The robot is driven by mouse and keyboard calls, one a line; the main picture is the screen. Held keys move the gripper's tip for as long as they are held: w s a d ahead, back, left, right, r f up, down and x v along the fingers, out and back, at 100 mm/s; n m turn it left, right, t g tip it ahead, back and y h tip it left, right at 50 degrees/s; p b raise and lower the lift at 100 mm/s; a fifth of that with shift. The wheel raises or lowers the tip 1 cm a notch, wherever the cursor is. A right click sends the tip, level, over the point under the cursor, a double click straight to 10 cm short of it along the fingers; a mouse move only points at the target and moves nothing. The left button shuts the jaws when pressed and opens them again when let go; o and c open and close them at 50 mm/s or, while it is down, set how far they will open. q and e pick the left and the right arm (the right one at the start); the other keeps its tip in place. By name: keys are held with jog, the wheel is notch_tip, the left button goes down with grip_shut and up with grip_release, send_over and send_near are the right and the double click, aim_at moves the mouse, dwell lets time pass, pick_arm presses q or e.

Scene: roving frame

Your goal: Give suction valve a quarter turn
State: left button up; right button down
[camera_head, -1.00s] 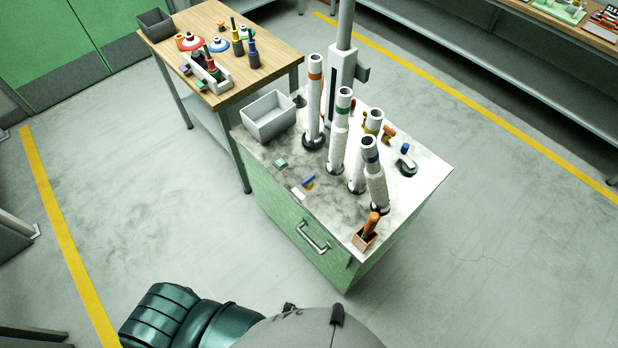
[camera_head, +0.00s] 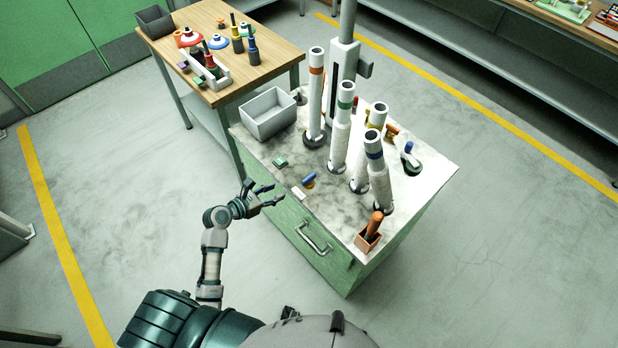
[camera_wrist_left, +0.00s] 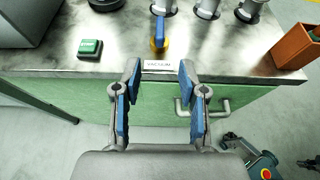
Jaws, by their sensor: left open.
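The suction valve (camera_head: 309,179) has a blue lever on a yellow base and sits near the front edge of the metal-topped green cabinet. It also shows in the left wrist view (camera_wrist_left: 159,32), with its lever running up and down the picture. A white label reading VACUUM (camera_wrist_left: 157,65) lies in front of it. My left gripper (camera_head: 277,194) is open and empty just off the cabinet's front edge, apart from the valve. In the left wrist view its blue-padded fingers (camera_wrist_left: 160,78) stand either side of the label, short of the valve.
A green button box (camera_head: 280,162) sits left of the valve, and a grey bin (camera_head: 268,114) behind it. Several upright white tubes (camera_head: 340,130) stand to the right. An orange holder (camera_head: 367,239) is at the front right corner. A door handle (camera_head: 313,238) juts from the cabinet front.

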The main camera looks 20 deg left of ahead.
pick_arm(q)
jog(key=b, duration=0.2)
send_near(308, 177)
jog(key=x, duration=0.4)
jog(key=shift+w+d+f, duration=0.15)
jog(key=shift+w+d, duration=0.05)
jog(key=shift+w, duration=0.1)
jog(key=x, duration=0.4)
jog(key=shift+w+f, duration=0.15)
jog(key=shift+w+d+f, duration=0.2)
jog(key=shift+w+d, duration=0.15)
jog(key=shift+w, duration=0.15)
pick_arm(e)
jog(key=w, duration=0.2)
jog(key=w+f, duration=0.1)
jog(key=shift+w+a, duration=0.2)
jog(key=shift+a, duration=0.15)
pick_arm(q)
grip_shut()
pick_arm(e)
jog(key=shift+f, duration=0.1)
